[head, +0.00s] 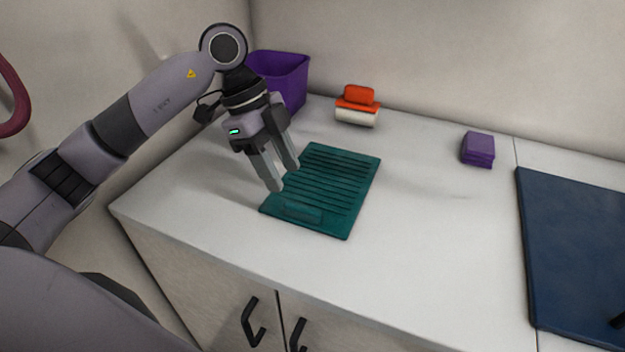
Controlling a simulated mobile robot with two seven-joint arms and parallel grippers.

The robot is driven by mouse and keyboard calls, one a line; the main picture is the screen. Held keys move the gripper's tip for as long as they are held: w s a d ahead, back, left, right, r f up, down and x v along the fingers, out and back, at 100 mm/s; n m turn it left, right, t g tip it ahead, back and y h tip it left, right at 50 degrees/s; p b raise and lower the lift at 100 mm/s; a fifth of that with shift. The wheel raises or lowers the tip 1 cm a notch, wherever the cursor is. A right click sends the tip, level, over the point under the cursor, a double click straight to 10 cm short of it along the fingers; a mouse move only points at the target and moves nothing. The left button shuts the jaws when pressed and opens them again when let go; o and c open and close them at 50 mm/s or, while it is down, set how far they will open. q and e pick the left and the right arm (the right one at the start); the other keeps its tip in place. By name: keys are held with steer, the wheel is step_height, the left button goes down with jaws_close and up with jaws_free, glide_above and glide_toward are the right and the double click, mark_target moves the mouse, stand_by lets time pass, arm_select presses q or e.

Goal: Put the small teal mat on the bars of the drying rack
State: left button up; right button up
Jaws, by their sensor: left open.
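A flat teal mat (345,190) with dark ridges across it lies on the white counter. It has a smooth rectangular patch near its front edge. My left gripper (284,178) points down at the mat's left edge, with its two fingers apart and nothing seen between them. The fingers cover a small part of that edge; I cannot tell whether they touch it. I see nothing that is clearly a drying rack with bars.
A purple bin (287,75) stands behind my left gripper. An orange and white brush-like thing (357,106) and a purple block (478,149) sit near the wall. A dark blue mat (575,250) lies at right. The counter between the teal and blue mats is clear.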

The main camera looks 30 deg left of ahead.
mark_target(302, 207)
arm_select(q)
steer(key=shift+d+f+n, duration=0.2)
steer(key=shift+f+n, duration=0.1)
steer(key=shift+f, duration=0.15)
steer(key=x, duration=0.3)
steer(key=d+x, duration=0.1)
steer(key=x, duration=0.1)
steer(key=shift+s+p, duration=0.3)
steer(key=shift+p, duration=0.05)
steer(key=shift+d+f, duration=0.2)
steer(key=shift+f, duration=0.25)
jaws_close()
